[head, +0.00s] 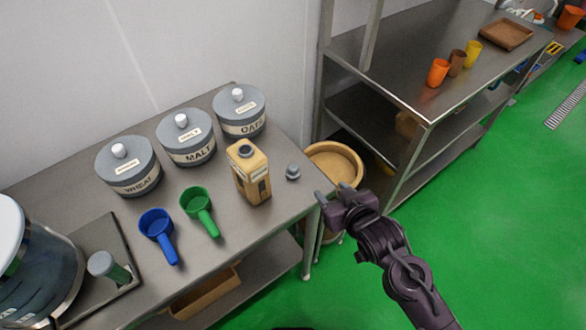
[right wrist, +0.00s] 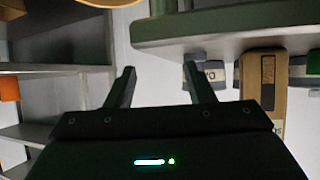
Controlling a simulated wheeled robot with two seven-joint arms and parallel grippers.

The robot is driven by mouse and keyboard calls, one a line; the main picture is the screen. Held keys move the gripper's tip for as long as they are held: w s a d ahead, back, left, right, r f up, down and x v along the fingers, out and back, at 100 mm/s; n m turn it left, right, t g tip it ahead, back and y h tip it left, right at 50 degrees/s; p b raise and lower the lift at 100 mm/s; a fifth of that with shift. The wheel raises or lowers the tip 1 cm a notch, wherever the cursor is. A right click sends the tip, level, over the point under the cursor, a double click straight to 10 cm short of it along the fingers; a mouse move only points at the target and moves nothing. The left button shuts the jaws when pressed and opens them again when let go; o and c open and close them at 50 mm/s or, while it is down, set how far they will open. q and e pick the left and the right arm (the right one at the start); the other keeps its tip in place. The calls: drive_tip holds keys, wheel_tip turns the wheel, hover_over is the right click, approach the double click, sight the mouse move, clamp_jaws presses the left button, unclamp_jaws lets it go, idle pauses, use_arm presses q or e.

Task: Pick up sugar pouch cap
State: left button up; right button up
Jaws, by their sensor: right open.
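The sugar pouch cap, a small grey knob-like cap (head: 293,172), sits on the steel table near its right end in the head view. The tan sugar pouch (head: 250,175) stands upright just left of it. My right gripper (head: 331,194) is open and empty, off the table's right edge, to the right of and apart from the cap. In the right wrist view its two fingers (right wrist: 158,72) are spread with nothing between them. That view appears upside down; the pouch (right wrist: 264,82) shows at right, and I cannot clearly make out the cap. My left gripper is not in view.
Three grey canisters (head: 187,137) stand along the wall. A blue scoop (head: 157,225) and a green scoop (head: 198,203) lie left of the pouch. A round wooden tub (head: 333,160) is beyond the table's right edge. A steel shelf unit (head: 405,105) stands at right.

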sight(296, 171)
drive_tip(key=w+a+t+y, duration=0.1)
drive_tip(key=w+a+n+t+y, duration=0.1)
drive_tip(key=a+y, duration=0.1)
drive_tip(key=shift+a+f+n, duration=0.1)
drive_tip(key=shift+a+n, duration=0.05)
drive_tip(key=shift+n, duration=0.15)
drive_tip(key=shift+a+n+t+y, duration=0.45)
drive_tip(key=shift+a+y, duration=0.2)
drive_tip(key=shift+y, duration=0.55)
drive_tip(key=shift+w+a, duration=0.15)
drive_tip(key=shift+w, duration=0.05)
drive_tip(key=p+x, duration=0.2)
drive_tip(key=x, duration=0.5)
drive_tip(key=shift+w+a+f, duration=0.1)
drive_tip(key=shift+a, duration=0.15)
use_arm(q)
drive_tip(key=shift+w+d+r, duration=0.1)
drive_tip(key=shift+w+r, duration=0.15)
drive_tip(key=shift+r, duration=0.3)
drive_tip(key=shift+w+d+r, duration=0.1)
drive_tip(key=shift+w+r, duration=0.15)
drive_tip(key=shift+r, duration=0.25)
use_arm(e)
clamp_jaws()
